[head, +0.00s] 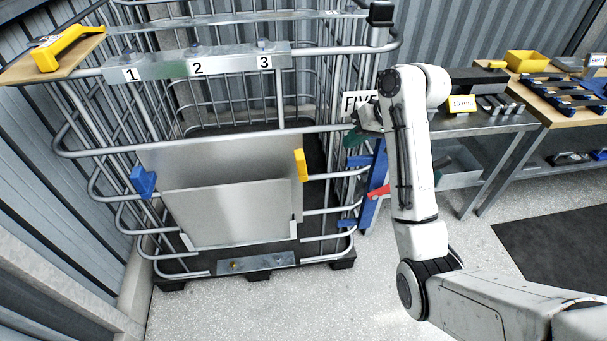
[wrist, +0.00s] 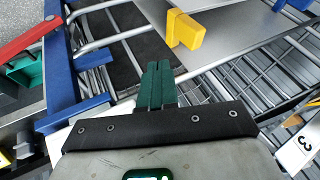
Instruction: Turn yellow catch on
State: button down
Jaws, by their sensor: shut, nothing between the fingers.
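The yellow catch (head: 301,165) is a small block at the right edge of a grey metal panel (head: 240,212) on the front of the cage. In the head view it stands near upright. In the wrist view the yellow catch (wrist: 187,32) sticks out from the panel edge, beyond and slightly right of the fingertips. My gripper (wrist: 157,68) has green fingers, shut together and empty, apart from the catch. In the head view my gripper (head: 357,136) is right of the catch and partly hidden by my arm.
A blue catch (head: 143,182) sits on the panel's left side. A blue post with a red lever (head: 379,191) stands right of the cage. Tube bars (head: 220,139) cross the cage front. A bench (head: 470,122) with tools is at right. Floor in front is clear.

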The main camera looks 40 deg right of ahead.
aim_at(300, 161)
jog(key=w+a+f, duration=0.4)
jog(key=w+f, duration=0.3)
jog(key=shift+w+a+f+p, duration=0.3)
jog(key=shift+a+p, duration=0.05)
jog(key=shift+a, duration=0.05)
jog(key=shift+a+r, duration=0.1)
jog(key=shift+r, duration=0.05)
dwell(0.4)
jog(key=shift+w+a+p, duration=0.15)
jog(key=shift+p, duration=0.3)
